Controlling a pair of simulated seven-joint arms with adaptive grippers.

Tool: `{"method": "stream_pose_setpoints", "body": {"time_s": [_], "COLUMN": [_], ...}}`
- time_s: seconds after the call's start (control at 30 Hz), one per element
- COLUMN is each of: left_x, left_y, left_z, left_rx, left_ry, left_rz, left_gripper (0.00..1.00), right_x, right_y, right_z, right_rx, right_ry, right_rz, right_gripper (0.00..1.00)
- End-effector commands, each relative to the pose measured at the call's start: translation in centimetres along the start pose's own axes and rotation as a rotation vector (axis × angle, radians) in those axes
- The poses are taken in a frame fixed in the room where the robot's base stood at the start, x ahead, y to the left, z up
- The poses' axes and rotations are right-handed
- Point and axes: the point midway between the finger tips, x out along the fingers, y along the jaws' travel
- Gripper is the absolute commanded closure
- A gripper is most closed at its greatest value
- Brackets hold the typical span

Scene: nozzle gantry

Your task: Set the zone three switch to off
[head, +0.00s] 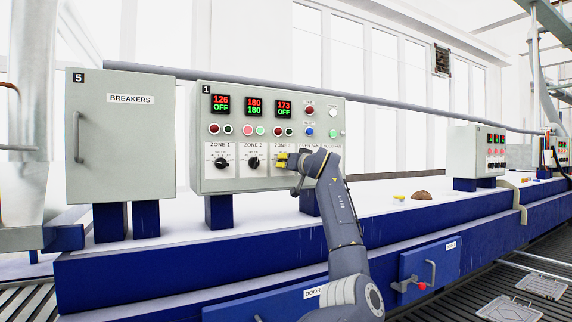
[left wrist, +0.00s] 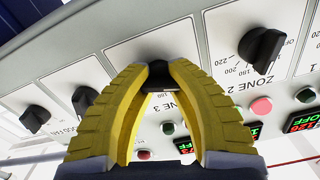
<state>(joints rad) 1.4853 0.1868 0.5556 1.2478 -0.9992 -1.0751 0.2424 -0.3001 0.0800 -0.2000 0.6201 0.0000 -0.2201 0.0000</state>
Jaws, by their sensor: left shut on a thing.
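The zone three switch is a black knob (left wrist: 158,78) on the grey control panel (head: 270,92). My left gripper (head: 282,160) reaches it from the right in the head view, and its fingers hide the knob there. In the left wrist view the yellow fingers of this gripper (left wrist: 160,72) are shut on the knob, one on each side. The knob's pointer angle is hidden. The zone three display (head: 284,108) reads 173 in red above OFF in green. My right gripper is not in view.
The zone two knob (head: 253,163) and zone one knob (head: 222,162) are left of my gripper. Several buttons sit above the knobs. A breaker cabinet (head: 120,150) stands left of the panel. Blue drawers (head: 430,272) are below, and a small brown heap (head: 421,195) lies on the right bed.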

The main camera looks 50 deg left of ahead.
Motion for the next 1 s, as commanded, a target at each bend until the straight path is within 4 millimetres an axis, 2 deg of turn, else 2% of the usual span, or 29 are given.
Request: {"method": "stream_pose_setpoints", "body": {"time_s": [0.03,0.07,0.1,0.43,0.77,0.87,1.0], "left_x": [0.3,0.3,0.3,0.4,-0.2,-1.1,-3.3], "left_y": [0.0,0.0,0.0,-0.1,0.1,0.2,0.1], "left_z": [1.0,1.0,1.0,0.9,0.4,0.4,0.4], "left_rx": [0.011,0.011,0.011,0.008,0.004,0.004,0.004], "left_ry": [-0.020,-0.020,-0.020,-0.018,-0.010,-0.009,-0.009], "left_rz": [-0.005,-0.005,-0.005,-0.005,-0.001,0.000,0.001], "left_gripper": [1.00,1.00,0.79,0.41,0.40,0.40,0.40], "right_x": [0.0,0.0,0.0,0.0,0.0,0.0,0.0], "right_y": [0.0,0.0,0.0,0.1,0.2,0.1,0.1], "right_z": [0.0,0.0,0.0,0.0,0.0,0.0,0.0], "right_rx": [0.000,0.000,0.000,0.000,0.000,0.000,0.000], "right_ry": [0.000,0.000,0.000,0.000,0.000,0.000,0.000], "right_rz": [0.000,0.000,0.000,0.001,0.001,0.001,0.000], "right_gripper": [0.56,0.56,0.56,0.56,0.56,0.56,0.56]}}
